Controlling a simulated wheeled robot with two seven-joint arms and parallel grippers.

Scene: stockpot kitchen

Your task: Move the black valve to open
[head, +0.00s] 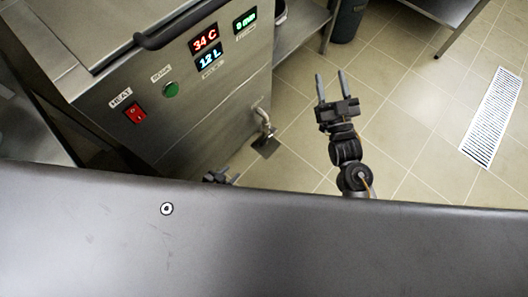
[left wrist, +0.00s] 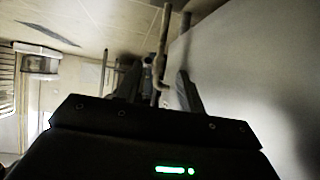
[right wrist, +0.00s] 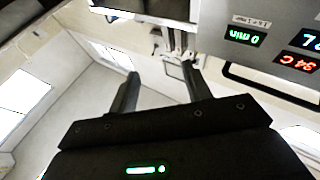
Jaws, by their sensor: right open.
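A metal drain tap (head: 262,115) sticks out low on the side of the steel kettle unit. A dark flat piece (head: 266,147) shows just below it; I cannot tell for certain whether it is the black valve. My left gripper (head: 222,176) is low by the unit, left of and nearer than the tap, mostly hidden behind the grey surface in front. In the left wrist view, its fingers (left wrist: 160,92) stand apart, with a thin pipe (left wrist: 163,40) appearing between and beyond them. My right gripper (head: 331,82) is open and empty above the floor, right of the tap.
The steel unit (head: 190,110) carries a red heat switch (head: 135,112), a green button (head: 171,90), lit displays (head: 205,40) and a black bar handle (head: 180,25). Floor between is clear.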

